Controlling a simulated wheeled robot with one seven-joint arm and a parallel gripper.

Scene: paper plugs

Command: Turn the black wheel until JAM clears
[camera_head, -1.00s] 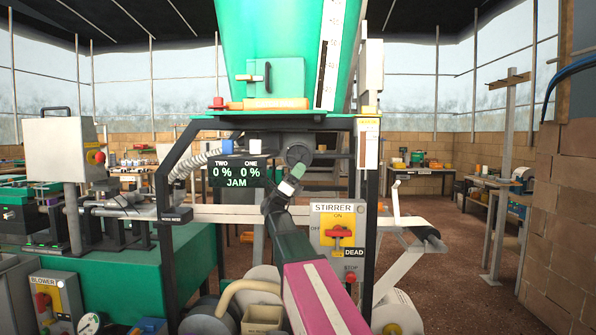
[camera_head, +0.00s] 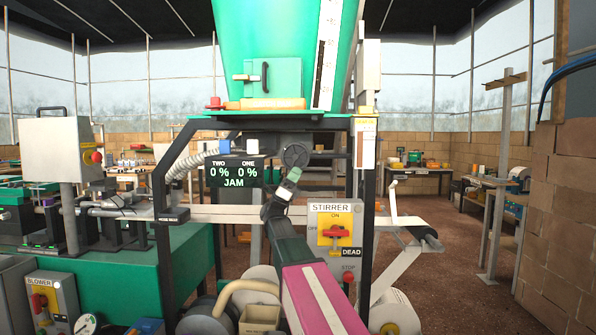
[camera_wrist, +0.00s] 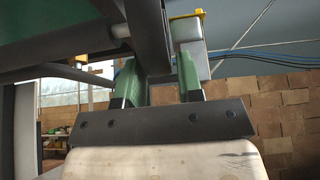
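The black wheel (camera_head: 296,155) is a dark round disc under the green hopper, just right of the display. The display (camera_head: 237,172) reads TWO 0 %, ONE 0 % and JAM. My gripper (camera_head: 294,174) is just below the wheel in the head view, its fingers partly overlapping the wheel's lower edge. In the wrist view my gripper's two green fingers (camera_wrist: 160,80) stand apart, with a dark bar (camera_wrist: 148,30) passing at and between their tips. Whether this bar is part of the wheel, and whether the fingers touch it, I cannot tell.
The stirrer box (camera_head: 336,240) with a red knob and a DEAD tag stands right of my arm. A black frame post (camera_head: 164,240) and a grey ribbed hose (camera_head: 190,160) are at left. The blower box (camera_head: 52,303) is at lower left.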

